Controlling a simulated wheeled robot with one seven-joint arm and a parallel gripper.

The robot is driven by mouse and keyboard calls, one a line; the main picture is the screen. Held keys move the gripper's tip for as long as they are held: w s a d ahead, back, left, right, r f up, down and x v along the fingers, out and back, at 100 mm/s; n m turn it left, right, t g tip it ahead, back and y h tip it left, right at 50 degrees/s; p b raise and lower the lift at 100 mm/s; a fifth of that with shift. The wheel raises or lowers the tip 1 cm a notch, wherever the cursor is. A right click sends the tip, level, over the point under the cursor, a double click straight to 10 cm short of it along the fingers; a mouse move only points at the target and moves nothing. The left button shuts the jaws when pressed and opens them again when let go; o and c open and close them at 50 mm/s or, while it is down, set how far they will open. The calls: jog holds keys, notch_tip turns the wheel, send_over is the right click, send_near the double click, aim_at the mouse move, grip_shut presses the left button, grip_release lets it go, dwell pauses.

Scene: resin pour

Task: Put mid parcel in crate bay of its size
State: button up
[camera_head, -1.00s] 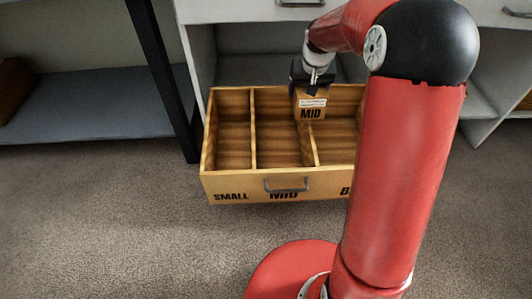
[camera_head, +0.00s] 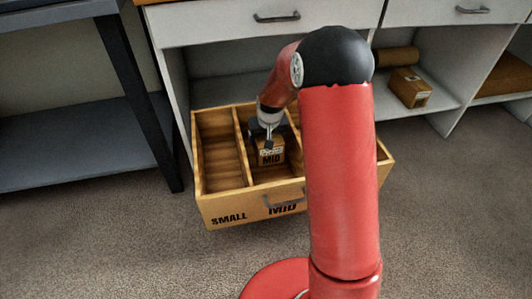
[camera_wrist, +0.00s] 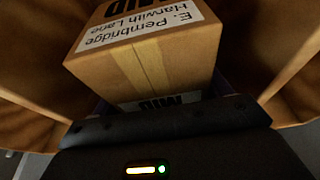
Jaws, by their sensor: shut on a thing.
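The mid parcel (camera_head: 271,156), a small brown box marked MID, is inside the middle bay of the wooden crate (camera_head: 221,205), whose front reads SMALL and MID. My gripper (camera_head: 267,138) is shut on the parcel from above. In the wrist view, the parcel (camera_wrist: 150,58) has a white address label and tape, and sits against my dark gripper (camera_wrist: 165,120), with wooden walls on both sides. Whether the parcel touches the bay floor cannot be told. My arm hides the right part of the crate and its third label.
The small bay (camera_head: 220,150) at left looks empty. The crate juts out from under a grey cabinet (camera_head: 215,30). Another brown box (camera_head: 409,88) and a brown roll (camera_head: 397,56) lie on a shelf at right. A dark table leg (camera_head: 137,100) stands at left.

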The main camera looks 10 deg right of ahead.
jog(key=shift+f+b, duration=0.45)
jog(key=shift+f, duration=2.65)
jog(key=shift+f, duration=0.2)
jog(key=o, duration=1.3)
